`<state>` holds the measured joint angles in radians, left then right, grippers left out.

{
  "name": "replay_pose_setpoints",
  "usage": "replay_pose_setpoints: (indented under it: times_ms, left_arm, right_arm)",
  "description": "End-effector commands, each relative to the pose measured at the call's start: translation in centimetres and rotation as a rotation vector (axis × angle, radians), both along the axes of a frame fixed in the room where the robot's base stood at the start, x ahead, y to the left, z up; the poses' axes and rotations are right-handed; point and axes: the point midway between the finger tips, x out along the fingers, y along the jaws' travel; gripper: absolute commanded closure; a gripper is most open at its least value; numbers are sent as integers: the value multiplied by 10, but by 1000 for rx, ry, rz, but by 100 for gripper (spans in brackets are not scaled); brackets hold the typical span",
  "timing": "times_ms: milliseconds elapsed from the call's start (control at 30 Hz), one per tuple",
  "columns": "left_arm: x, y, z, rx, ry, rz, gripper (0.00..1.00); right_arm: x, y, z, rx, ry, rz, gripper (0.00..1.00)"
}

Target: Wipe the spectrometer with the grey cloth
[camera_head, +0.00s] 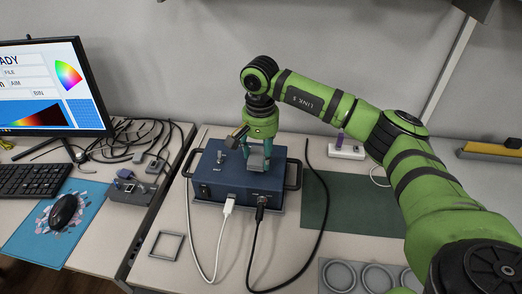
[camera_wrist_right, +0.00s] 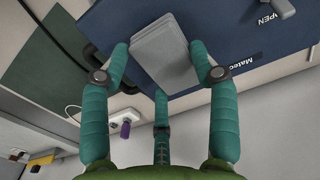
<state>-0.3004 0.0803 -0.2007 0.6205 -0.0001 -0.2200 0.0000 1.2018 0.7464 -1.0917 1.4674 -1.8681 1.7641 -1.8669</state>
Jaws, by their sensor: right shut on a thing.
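The spectrometer is a dark blue box (camera_head: 225,176) with a handle on each side, on the light table in the middle of the head view. Its blue top also shows in the right wrist view (camera_wrist_right: 225,28). My right gripper (camera_head: 259,160) points down over the right part of the box top. Its teal fingers are closed around a grey folded cloth (camera_wrist_right: 160,50), which lies at or just above the top; I cannot tell if it touches. My left gripper is out of view.
White and black cables (camera_head: 228,206) plug into the box front. A dark green mat (camera_head: 345,205) lies right of it, and a grey tray with round recesses (camera_head: 345,274) in front. A small square frame (camera_head: 167,246) lies front left. A monitor (camera_head: 50,85) stands left.

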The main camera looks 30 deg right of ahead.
Motion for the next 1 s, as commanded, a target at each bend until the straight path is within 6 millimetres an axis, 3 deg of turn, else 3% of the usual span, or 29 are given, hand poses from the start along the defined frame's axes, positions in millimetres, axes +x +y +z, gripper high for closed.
replay_pose_setpoints:
  times_ms: [800,1000]
  left_arm:
    - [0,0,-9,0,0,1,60]
    - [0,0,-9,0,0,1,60]
  right_arm:
    - [0,0,-11,0,0,0,76]
    - [-8,6,-14,-1,1,2,76]
